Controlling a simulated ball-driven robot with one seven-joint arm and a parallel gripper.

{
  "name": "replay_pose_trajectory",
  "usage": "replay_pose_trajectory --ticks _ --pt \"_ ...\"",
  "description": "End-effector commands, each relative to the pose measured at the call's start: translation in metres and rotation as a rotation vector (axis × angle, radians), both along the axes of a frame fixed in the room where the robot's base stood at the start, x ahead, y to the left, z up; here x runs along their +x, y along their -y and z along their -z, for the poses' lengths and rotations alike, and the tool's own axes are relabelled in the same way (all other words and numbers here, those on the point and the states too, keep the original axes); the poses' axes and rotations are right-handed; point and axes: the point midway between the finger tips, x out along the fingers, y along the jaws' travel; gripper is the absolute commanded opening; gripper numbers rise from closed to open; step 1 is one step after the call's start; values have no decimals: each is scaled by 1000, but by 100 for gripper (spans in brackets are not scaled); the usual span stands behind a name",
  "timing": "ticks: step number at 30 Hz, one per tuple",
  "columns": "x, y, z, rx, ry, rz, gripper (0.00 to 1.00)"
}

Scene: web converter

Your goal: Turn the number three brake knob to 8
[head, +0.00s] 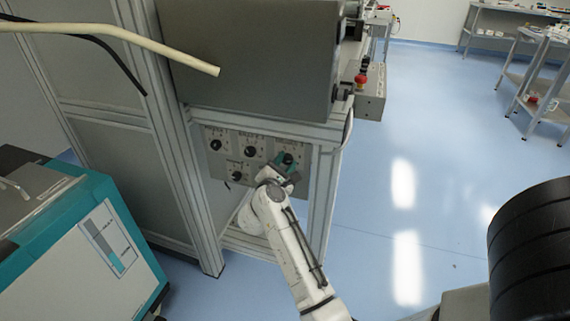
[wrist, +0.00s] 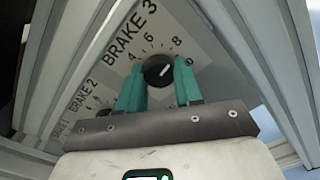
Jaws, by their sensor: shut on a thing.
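The brake 3 knob (wrist: 158,70) is round and black, with a short white pointer line, on a grey panel marked "BRAKE 3". Its printed scale shows 4, 6 and 8 around the upper side. The pointer slants to the upper right, on the side of the 8; I cannot tell the exact value. My gripper (wrist: 159,92) has two teal fingers, one on each side of the knob, shut on it. In the head view my gripper (head: 286,168) is at the right knob of the panel (head: 226,160), covering part of it.
Other black knobs sit to the left on the panel, among them one at the upper left (head: 215,145) and one in the upper middle (head: 250,151). A metal frame post (head: 323,195) stands close on the right. A red emergency button (head: 361,79) is above right. Open blue floor lies right.

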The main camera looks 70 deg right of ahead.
Motion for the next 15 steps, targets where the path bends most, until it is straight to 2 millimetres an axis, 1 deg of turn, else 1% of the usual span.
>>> replay_pose_trajectory --ticks 1,9,15 --pt "0 -1 3 5 -3 -1 36" --pt "0 0 2 2 -2 0 60" --pt "0 0 1 1 -2 -1 60"
